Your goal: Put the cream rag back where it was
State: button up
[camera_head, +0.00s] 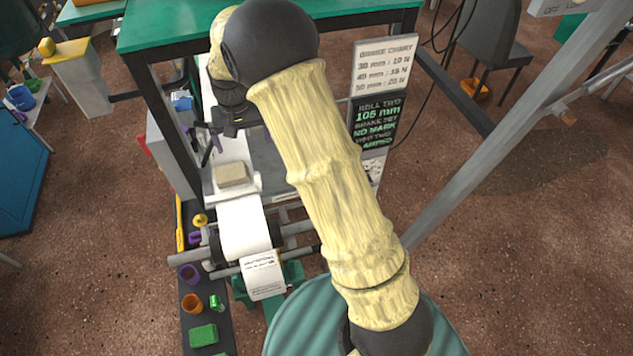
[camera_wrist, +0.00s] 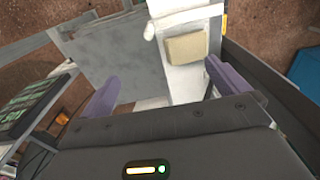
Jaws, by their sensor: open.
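The cream rag (camera_head: 232,174) looks like a small folded beige block. It lies on the pale ledge just behind the white paper roll. In the wrist view the rag (camera_wrist: 187,47) lies beyond my fingertips, nearer the right finger, apart from both. My gripper (camera_head: 208,146) has purple fingers and is above and behind the rag in the head view. In the wrist view my gripper (camera_wrist: 165,85) is open with nothing between its fingers. My arm hides part of the bench to the right.
The white paper roll (camera_head: 243,226) hangs on bars in front of the ledge. A grey plate (camera_head: 268,163) lies right of the rag. A dark strip holds several cups, including an orange cup (camera_head: 192,303), and a green block (camera_head: 203,335). Sign boards (camera_head: 384,66) stand at right.

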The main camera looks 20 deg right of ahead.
jog(key=s+d+r, duration=0.1)
jog(key=s+d, duration=0.3)
jog(key=s, duration=0.3)
jog(key=s+d+r+t, duration=0.1)
jog(key=s+d, duration=0.3)
jog(key=s, duration=0.4)
jog(key=s+d+r+t, duration=0.1)
jog(key=s+d, duration=0.3)
jog(key=s, duration=0.4)
jog(key=shift+d+r+n, duration=0.15)
jog(key=shift+r+n, duration=0.15)
jog(key=shift+r, duration=0.25)
jog(key=shift+s, duration=0.1)
jog(key=shift+f, duration=0.1)
